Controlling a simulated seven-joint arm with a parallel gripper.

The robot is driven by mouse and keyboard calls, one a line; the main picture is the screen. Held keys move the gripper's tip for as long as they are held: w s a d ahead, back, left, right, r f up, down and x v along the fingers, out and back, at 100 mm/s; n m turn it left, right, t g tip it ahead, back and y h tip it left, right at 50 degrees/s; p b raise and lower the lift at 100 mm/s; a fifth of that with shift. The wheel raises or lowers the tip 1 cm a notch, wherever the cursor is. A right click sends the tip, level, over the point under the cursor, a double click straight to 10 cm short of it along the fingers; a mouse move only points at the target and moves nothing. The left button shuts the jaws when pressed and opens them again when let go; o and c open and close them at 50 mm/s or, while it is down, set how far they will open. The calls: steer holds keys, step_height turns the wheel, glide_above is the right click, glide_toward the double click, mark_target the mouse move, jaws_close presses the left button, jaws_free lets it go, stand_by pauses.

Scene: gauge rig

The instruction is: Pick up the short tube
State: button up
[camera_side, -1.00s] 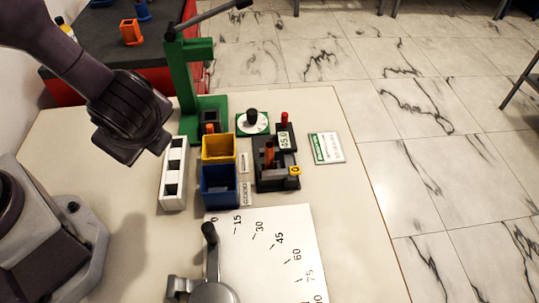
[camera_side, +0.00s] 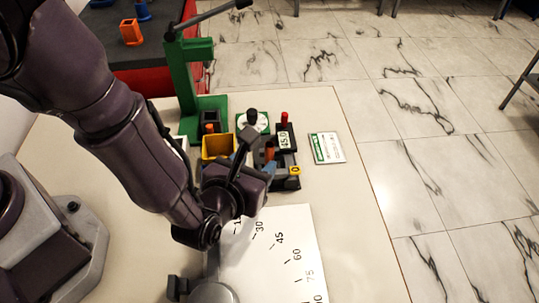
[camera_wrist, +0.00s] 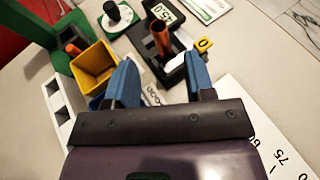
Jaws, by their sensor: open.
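Two orange-brown tubes stand upright. One tube (camera_wrist: 162,38) is in the black gauge fixture (camera_wrist: 147,62); this tube also shows in the side view (camera_side: 270,152). The other tube (camera_wrist: 73,48) sits in a dark holder on the green stand's base, and less of it shows. I cannot tell for sure which is the short tube. My gripper (camera_wrist: 160,60) is open, its blue fingers spread and empty. In the wrist view the fingertips lie on either side of the fixture tube's line, apart from it. In the side view my gripper (camera_side: 266,170) is beside the fixture, partly covering it.
A yellow bin (camera_side: 217,147) stands left of the fixture, with a blue bin mostly hidden by my arm. A white slotted rack (camera_wrist: 60,105) is further left. The tall green stand (camera_side: 185,90) rises behind. The angle sheet (camera_side: 285,250) lies in front.

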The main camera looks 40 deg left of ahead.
mark_target(267, 153)
steer(key=shift+x, duration=3.45)
steer(key=shift+d, duration=0.1)
jaws_close()
